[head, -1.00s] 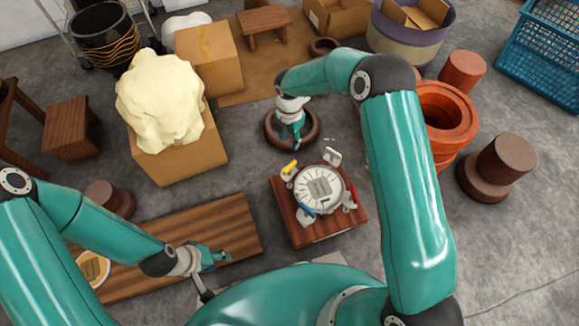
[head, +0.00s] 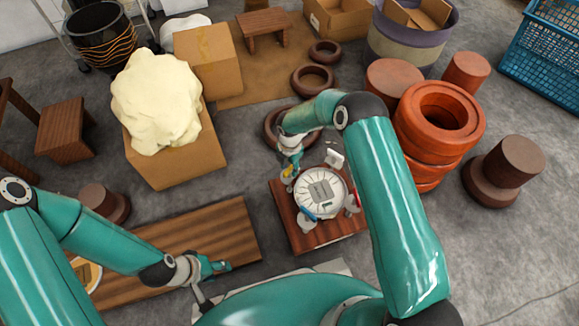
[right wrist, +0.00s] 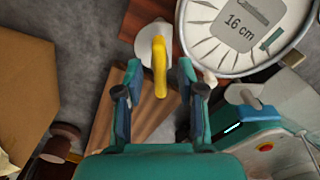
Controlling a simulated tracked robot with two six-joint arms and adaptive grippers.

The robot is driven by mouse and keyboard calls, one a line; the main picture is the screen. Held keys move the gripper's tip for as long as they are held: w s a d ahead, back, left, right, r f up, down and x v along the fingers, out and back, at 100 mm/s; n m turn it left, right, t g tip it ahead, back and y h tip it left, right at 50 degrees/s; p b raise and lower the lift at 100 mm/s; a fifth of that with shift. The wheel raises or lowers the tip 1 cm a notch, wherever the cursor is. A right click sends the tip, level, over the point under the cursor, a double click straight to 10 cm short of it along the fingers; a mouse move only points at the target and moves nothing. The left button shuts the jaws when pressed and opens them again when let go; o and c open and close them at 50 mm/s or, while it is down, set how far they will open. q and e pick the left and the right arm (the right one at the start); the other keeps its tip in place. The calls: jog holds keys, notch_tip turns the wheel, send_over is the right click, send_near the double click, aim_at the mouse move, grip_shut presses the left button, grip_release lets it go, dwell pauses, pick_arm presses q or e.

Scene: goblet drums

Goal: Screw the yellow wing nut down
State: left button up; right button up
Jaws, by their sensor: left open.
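The yellow wing nut (right wrist: 159,68) sits on a pale bracket beside the round drum (right wrist: 240,30) marked "16 cm". In the right wrist view it stands between the two fingertips of my open right gripper (right wrist: 160,76), with a visible gap on each side. In the head view, the yellow wing nut (head: 287,171) shows just under my right gripper (head: 289,164), partly hidden by it. The drum (head: 318,192) rests on a wooden stand (head: 325,236). My left gripper (head: 226,266) is open and empty over the brown plank, away from the drum.
A blue part (head: 306,212) and a partly hidden red part sit at the drum's rim. A cardboard box (head: 180,160) with a cream lump stands at left. Orange rings (head: 438,150) stand right of my right arm. A brown plank (head: 215,230) lies in front.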

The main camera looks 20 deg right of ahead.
grip_shut()
